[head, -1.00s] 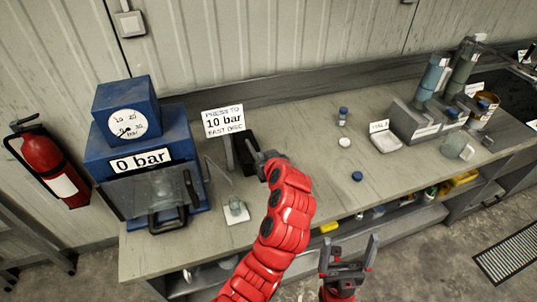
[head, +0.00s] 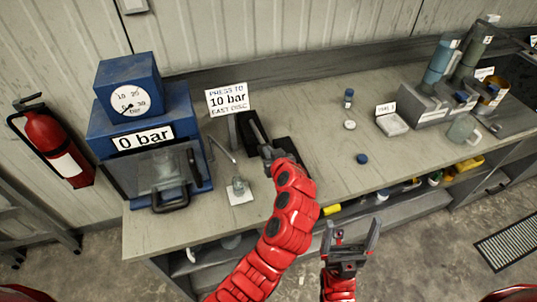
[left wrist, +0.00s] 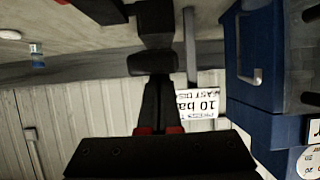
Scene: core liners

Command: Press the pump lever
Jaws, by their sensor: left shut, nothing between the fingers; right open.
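The pump lever (head: 257,132) is a black bar over a black base (head: 287,150) on the bench, right of the blue press. My left gripper (head: 268,154) is shut and empty at the lever's near end; whether it touches cannot be told. In the left wrist view, which is upside down, the shut fingers (left wrist: 158,105) point at a dark block (left wrist: 154,62), seemingly the lever's end. The blue press (head: 140,110) has a dial and a plate reading 0 bar (head: 142,137). My right gripper (head: 350,242) is open and empty in front of the bench.
A sign (head: 227,100) reading "press to 10 bar" stands behind the lever. A small clear item on a white square (head: 241,196) lies left of my left arm. A blue cap (head: 362,159), a white dish (head: 393,124) and a grey rack (head: 425,110) are to the right.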

